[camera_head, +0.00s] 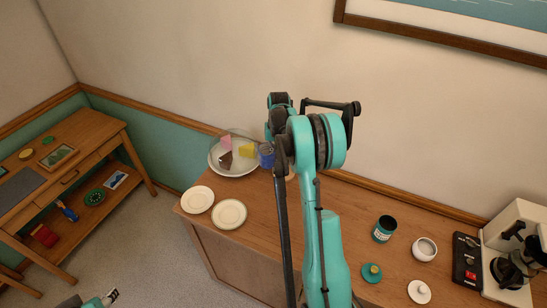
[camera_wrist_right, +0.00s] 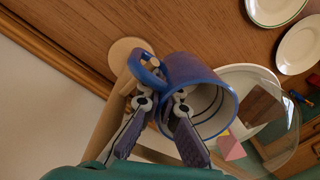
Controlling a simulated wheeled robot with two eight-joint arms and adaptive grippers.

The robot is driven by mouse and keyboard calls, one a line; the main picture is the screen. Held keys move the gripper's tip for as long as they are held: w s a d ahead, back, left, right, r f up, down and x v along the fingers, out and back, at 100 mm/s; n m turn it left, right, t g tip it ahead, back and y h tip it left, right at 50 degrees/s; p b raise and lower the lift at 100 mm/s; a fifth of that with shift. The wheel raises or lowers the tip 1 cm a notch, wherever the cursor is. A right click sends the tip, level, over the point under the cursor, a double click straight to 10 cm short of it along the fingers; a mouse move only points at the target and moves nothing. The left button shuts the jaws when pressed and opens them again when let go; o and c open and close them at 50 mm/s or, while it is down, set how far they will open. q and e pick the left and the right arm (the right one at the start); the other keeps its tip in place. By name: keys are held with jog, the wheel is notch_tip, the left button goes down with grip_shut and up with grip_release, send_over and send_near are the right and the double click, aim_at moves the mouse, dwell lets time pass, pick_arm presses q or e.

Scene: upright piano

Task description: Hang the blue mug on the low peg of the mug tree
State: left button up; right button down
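The blue mug (camera_wrist_right: 216,84) is tilted in the right wrist view, its mouth partly toward the camera and its handle (camera_wrist_right: 146,72) toward the mug tree. It also shows in the head view (camera_head: 266,155), partly covered by my right arm. The wooden mug tree (camera_wrist_right: 107,128) has a post and a round base; a peg end seems to show within the handle loop. My right gripper (camera_wrist_right: 160,104) has its fingers either side of the mug's handle-side wall and appears shut on it; the contact is partly hidden. Part of my left gripper (camera_head: 108,298) shows at the bottom edge.
A dark jar (camera_head: 383,229), white bowl (camera_head: 424,249) and coffee machine (camera_head: 517,245) stand at right. A wall rises behind.

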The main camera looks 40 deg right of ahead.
jog(key=shift+d+f, duration=0.3)
jog(key=shift+d, duration=0.15)
jog(key=c, duration=1.6)
grip_release()
jog(key=shift+c, duration=0.2)
pick_arm(q)
jog(key=shift+w+d, duration=0.65)
jog(key=shift+d, duration=0.15)
pick_arm(e)
notch_tip(320, 180, up, 12)
jog(key=shift+r, duration=0.25)
pick_arm(q)
jog(key=shift+f, duration=0.15)
pick_arm(e)
jog(key=shift+a, duration=0.2)
